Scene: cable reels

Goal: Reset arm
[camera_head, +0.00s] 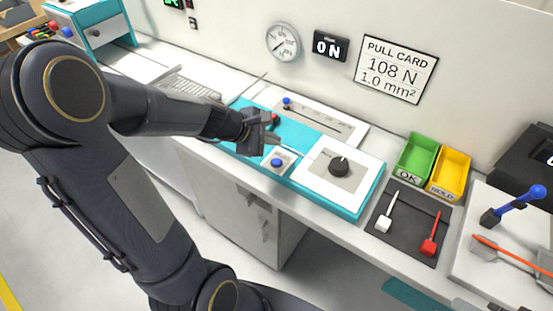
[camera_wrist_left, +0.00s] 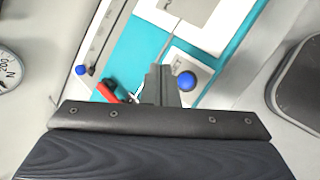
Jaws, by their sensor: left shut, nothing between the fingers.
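My left arm comes in from the left in the head view. My left gripper (camera_head: 272,128) is over the teal bench device (camera_head: 226,146), close to a blue button (camera_head: 277,162) on a white pad. In the left wrist view the left gripper (camera_wrist_left: 158,72) is shut with its fingers together and nothing between them. The blue button (camera_wrist_left: 187,81) is just right of the fingers there, and a red part (camera_wrist_left: 108,93) is to their left. A thin rod shows beyond the fingertips. My right gripper is not in view.
A black dial (camera_head: 339,166) sits on the device's right side. Farther right are a dark mat (camera_head: 406,232) with a white and a red tool, a green bin (camera_head: 416,158), a yellow bin (camera_head: 450,174) and a blue-handled lever (camera_head: 517,203). A gauge (camera_head: 283,42) hangs behind.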

